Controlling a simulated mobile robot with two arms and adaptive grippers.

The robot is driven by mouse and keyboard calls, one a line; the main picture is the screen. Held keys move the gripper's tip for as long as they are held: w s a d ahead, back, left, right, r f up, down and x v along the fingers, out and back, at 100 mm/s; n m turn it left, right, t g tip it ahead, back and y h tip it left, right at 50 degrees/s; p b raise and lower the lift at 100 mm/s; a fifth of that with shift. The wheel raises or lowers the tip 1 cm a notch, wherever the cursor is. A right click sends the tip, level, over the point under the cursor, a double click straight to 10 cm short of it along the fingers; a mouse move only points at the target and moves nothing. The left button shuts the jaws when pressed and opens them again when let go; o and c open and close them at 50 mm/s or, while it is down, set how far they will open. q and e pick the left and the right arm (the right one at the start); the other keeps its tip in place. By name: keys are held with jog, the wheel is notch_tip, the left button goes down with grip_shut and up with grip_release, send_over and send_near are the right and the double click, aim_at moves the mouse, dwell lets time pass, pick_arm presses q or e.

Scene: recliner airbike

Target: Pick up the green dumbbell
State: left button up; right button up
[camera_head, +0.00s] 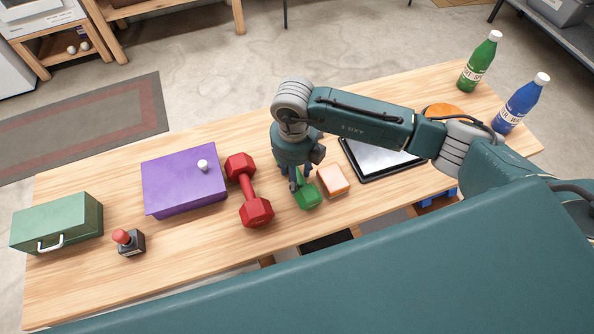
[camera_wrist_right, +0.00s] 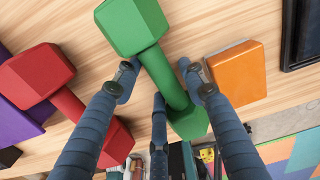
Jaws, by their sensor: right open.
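The green dumbbell (camera_head: 309,196) lies on the wooden table, and my right gripper and wrist hide its far part in the head view. In the right wrist view the dumbbell (camera_wrist_right: 165,78) shows both hexagonal heads, with its handle running between my fingers. My right gripper (camera_head: 298,180) points down over it. In the wrist view the right gripper (camera_wrist_right: 160,82) is open, with fingers on both sides of the handle and visible space around it. Whether any finger touches the dumbbell is hard to tell. My left gripper is not in view.
A red dumbbell (camera_head: 247,190) lies just left, beside a purple box (camera_head: 184,181). An orange block (camera_head: 332,180) sits close on the right, then a tablet (camera_head: 375,158). A green case (camera_head: 57,222) and a red-topped joystick (camera_head: 128,241) are far left. Bottles (camera_head: 479,62) stand far right.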

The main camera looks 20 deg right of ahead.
jog(key=shift+f, duration=0.25)
grip_shut()
jog(key=shift+w+r, duration=0.15)
